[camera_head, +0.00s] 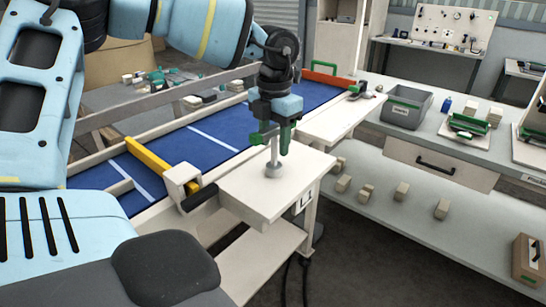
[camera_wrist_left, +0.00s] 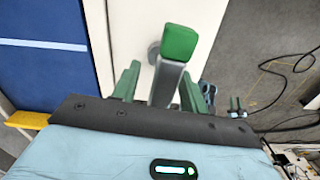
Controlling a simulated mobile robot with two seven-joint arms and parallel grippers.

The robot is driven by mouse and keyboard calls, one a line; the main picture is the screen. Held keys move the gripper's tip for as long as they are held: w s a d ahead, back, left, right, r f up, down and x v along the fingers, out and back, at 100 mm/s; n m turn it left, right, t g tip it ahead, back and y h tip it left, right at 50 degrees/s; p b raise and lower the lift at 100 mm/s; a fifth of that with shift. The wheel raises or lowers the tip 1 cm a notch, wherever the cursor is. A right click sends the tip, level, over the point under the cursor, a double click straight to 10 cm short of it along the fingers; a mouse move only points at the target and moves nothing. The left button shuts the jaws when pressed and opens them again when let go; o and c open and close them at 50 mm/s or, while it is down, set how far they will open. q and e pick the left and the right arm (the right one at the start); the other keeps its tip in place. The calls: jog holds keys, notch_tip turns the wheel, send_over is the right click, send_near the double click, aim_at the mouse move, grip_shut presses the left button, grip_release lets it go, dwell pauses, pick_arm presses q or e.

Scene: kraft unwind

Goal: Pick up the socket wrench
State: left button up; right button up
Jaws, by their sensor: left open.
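The socket wrench stands on a white side table (camera_head: 240,192) in the head view, its grey socket and shaft (camera_head: 274,162) upright and its green-tipped handle (camera_head: 257,139) higher up. My left gripper (camera_head: 279,140) is right above it, pointing down, with green fingers. In the left wrist view the wrench's green handle end (camera_wrist_left: 180,42) and grey handle (camera_wrist_left: 166,85) lie between the two separated fingers of my left gripper (camera_wrist_left: 159,85). The gripper is open; whether a finger touches the handle cannot be told. My right gripper is not in view.
A blue conveyor-like bed (camera_head: 215,135) with a yellow bar (camera_head: 147,167) runs behind the table. A workbench at right holds a grey bin (camera_head: 406,107) and green-edged trays (camera_head: 468,126). Small blocks (camera_head: 401,191) sit on its lower shelf. Cables (camera_wrist_left: 300,60) lie on the floor.

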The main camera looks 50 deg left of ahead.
pick_arm(q)
jog(key=shift+f, duration=0.15)
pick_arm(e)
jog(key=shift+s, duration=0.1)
pick_arm(q)
grip_shut()
